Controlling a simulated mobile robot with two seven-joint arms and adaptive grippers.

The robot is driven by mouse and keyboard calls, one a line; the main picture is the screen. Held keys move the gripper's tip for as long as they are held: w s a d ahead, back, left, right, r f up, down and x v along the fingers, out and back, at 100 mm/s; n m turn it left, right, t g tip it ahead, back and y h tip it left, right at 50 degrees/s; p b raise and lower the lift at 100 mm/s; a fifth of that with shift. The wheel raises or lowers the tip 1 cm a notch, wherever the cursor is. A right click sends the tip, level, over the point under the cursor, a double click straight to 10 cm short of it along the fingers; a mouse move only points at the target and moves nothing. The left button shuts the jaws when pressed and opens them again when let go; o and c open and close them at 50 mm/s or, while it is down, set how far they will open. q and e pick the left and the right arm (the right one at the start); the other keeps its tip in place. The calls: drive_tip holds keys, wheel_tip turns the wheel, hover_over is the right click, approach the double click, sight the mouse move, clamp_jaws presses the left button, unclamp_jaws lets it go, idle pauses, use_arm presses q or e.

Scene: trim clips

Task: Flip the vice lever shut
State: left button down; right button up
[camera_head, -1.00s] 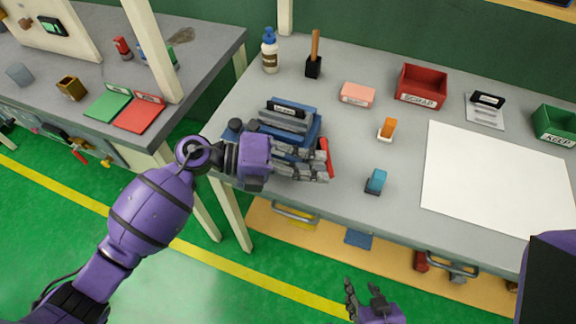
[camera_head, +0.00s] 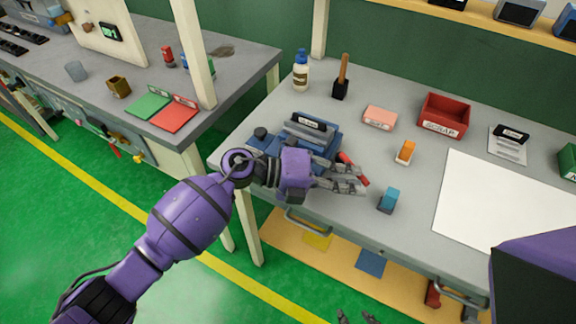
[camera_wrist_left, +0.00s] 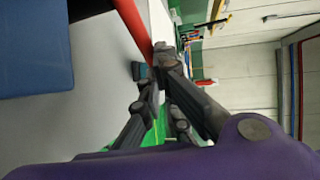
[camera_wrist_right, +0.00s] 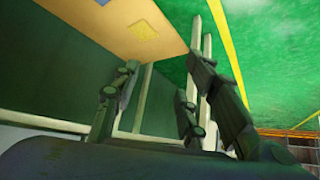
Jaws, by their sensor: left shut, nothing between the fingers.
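The blue vice (camera_head: 325,144) with a black label stands at the left end of the grey workbench. Its red lever (camera_head: 347,160) sticks out at the vice's right side and slants toward the bench's front. My left gripper (camera_head: 362,182) is shut and empty, its fingers in front of the lever and partly covering it. In the left wrist view the lever (camera_wrist_left: 128,20) runs down to the shut fingertips (camera_wrist_left: 163,58), close to or touching them; I cannot tell which. The vice (camera_wrist_left: 35,45) fills that view's upper left. My right gripper (camera_wrist_right: 165,75) hangs low off the bench, open and empty.
A blue-and-grey block (camera_head: 388,200) stands just right of the left fingertips. An orange-and-white piece (camera_head: 404,152), pink block (camera_head: 380,117), red scrap bin (camera_head: 444,118), brush (camera_head: 342,80) and bottle (camera_head: 301,72) stand farther back. A white sheet (camera_head: 500,205) lies clear at right.

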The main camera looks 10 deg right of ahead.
use_arm(q)
drive_tip(key=shift+w+d, duration=0.25)
drive_tip(key=shift+d, duration=0.3)
drive_tip(key=shift+s+d+f+p, duration=0.1)
drive_tip(key=shift+d+p, duration=0.2)
use_arm(e)
drive_tip(key=w, duration=0.1)
drive_tip(key=w+a+r, duration=0.1)
drive_tip(key=shift+w+r+t, duration=0.2)
drive_tip(key=shift+w+t, duration=0.1)
drive_tip(key=shift+w, duration=0.1)
drive_tip(key=shift+d+r, duration=0.1)
